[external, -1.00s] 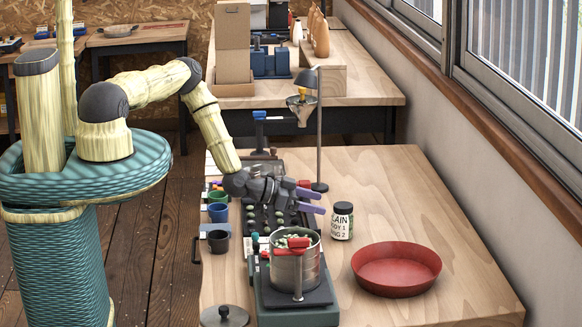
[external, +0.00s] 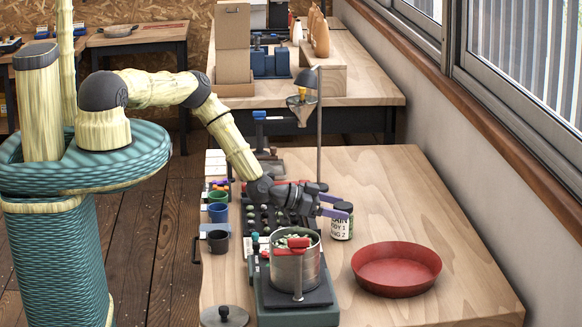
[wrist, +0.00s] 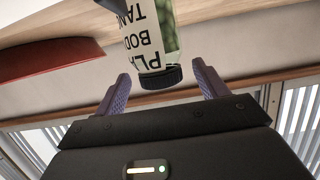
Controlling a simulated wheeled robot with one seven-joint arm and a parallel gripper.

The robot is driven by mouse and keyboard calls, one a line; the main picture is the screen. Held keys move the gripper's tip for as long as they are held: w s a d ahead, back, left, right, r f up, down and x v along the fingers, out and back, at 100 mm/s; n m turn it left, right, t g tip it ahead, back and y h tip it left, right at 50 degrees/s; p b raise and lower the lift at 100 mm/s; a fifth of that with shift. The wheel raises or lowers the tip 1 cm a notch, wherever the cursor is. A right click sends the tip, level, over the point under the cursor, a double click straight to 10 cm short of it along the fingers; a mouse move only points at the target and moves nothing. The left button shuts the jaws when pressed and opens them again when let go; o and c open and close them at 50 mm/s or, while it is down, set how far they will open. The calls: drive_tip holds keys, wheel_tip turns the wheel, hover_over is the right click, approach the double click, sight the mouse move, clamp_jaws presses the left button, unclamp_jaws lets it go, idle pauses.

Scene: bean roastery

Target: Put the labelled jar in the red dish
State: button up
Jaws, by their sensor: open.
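The labelled jar (external: 341,226) stands upright on the wooden table, with a dark lid and a white label; my gripper's fingers partly cover its upper part in the external view. In the wrist view the jar (wrist: 148,38) appears upside down, its lid between and just beyond the two purple fingertips. My gripper (external: 334,206) is open at the jar's left side, with a gap on both sides of the lid in the wrist view (wrist: 160,85). The red dish (external: 396,270) is empty on the table, to the right of and nearer than the jar. Its edge shows at the left of the wrist view (wrist: 50,60).
A steel pot (external: 296,262) with green beans stands on a dark scale left of the dish. A lamp-like stand (external: 319,130) rises behind my gripper. Small cups (external: 218,213) line the left edge. The table's right side is clear, beside the window wall.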

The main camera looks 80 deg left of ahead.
drive_tip(key=shift+x, duration=1.15)
drive_tip(key=c, duration=1.3)
drive_tip(key=shift+r, duration=0.1)
drive_tip(key=shift+r+b, duration=1.1)
drive_tip(key=shift+r, duration=3.85)
